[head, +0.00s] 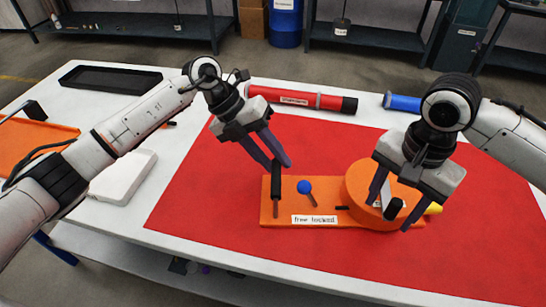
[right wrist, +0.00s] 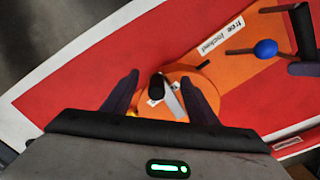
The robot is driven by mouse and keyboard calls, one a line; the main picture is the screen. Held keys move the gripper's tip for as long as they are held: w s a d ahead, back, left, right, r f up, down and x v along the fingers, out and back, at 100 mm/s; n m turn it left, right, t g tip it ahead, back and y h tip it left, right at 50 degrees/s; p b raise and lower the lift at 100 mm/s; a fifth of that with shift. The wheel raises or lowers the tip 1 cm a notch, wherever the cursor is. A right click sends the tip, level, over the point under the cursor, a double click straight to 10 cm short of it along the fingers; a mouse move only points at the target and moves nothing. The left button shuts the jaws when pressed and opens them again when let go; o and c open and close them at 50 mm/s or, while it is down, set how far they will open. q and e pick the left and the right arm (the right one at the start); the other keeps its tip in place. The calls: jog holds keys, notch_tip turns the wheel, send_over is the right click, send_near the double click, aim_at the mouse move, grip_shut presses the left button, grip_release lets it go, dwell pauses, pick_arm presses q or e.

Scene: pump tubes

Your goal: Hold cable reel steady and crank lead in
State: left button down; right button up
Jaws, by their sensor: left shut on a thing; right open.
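The cable reel is an orange drum (head: 362,178) on an orange base plate (head: 285,216) on the red mat. On its top is a grey crank arm (head: 385,193) with a black crank knob (head: 393,210). A blue-balled lever (head: 304,187) stands on the base behind a "free locked" label (head: 314,219). My left gripper (head: 278,165) is shut on the black upright handle (head: 277,183) at the base's left end. My right gripper (head: 392,212) is open, its fingers on either side of the crank knob; the knob also shows between them in the right wrist view (right wrist: 156,86).
A yellow piece (head: 433,209) sticks out at the drum's right. A red tube (head: 300,98) and a blue tube (head: 402,103) lie at the back. A black tray (head: 108,79), a white block (head: 122,175) and an orange tray (head: 35,150) are left. The front mat is clear.

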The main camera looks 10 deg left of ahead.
pick_arm(q)
jog(key=shift+s+a+f, duration=0.1)
jog(key=shift+a+f, duration=0.15)
jog(key=shift+f, duration=0.25)
pick_arm(e)
jog(key=shift+r, duration=3.15)
pick_arm(q)
jog(key=c, duration=1.4)
grip_release()
jog(key=shift+c, duration=0.2)
jog(key=shift+o, duration=0.8)
pick_arm(e)
jog(key=shift+w+f, duration=0.1)
pick_arm(q)
jog(key=shift+d+r, duration=0.1)
jog(key=shift+r, duration=0.05)
jog(key=shift+r, duration=0.1)
